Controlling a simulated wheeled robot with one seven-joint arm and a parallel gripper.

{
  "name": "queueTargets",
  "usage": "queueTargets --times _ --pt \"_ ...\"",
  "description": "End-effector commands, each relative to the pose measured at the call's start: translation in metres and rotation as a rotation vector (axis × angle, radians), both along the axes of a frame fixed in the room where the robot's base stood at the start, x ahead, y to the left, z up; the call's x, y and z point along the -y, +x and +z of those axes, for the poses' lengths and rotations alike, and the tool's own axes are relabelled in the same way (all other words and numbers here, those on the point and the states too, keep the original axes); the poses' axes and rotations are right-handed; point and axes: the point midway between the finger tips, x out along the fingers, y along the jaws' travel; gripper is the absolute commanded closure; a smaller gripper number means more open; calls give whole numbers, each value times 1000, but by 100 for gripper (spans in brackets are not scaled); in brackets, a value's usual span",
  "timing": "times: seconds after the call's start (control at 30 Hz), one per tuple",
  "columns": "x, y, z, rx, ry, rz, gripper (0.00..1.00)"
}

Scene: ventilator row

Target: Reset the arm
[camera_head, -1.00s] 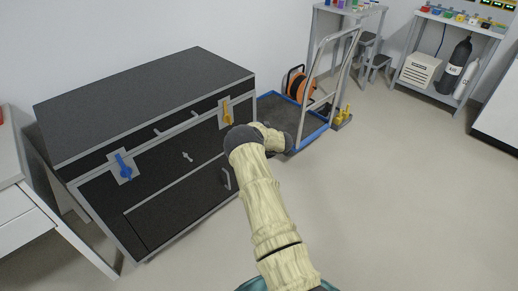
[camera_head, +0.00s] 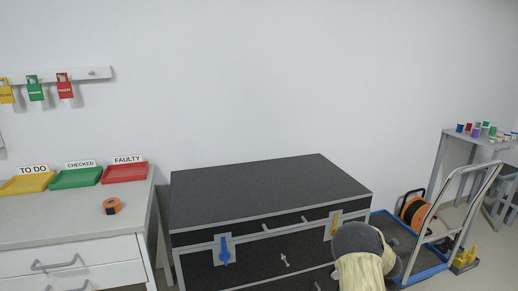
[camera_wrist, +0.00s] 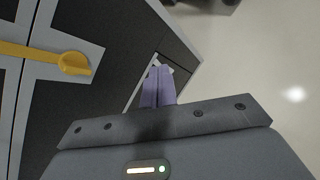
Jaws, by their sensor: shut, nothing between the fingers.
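My gripper (camera_wrist: 158,86) shows in the wrist view with its two purple fingers together and nothing between them. It is close to the corner of the black case (camera_wrist: 108,110), beside the yellow latch (camera_wrist: 75,63). I cannot tell whether the fingers touch the case. In the head view my arm (camera_head: 362,260) is at the bottom right, in front of the right end of the black case (camera_head: 265,192). The fingers are hidden there.
The case has a blue latch (camera_head: 224,252) and a yellow latch (camera_head: 334,226). A trolley (camera_head: 428,262) stands to its right. A desk (camera_head: 75,220) on the left bears yellow, green and red trays and an orange tape roll (camera_head: 111,206).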

Motion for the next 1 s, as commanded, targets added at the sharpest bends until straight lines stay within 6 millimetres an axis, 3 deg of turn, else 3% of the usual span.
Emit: queueTargets --times 0.03,0.2,0.47,0.67,0.8,1.0 --pt "-4 -5 16 20 75 -96 100" --pt "-20 -32 54 64 350 -432 100" --pt "-69 -93 95 76 769 -904 100" --pt "-122 -157 115 35 1046 -1251 100" --pt "-162 -210 126 -12 1201 -1493 100" --pt "-209 -283 135 -75 1330 -1796 100"
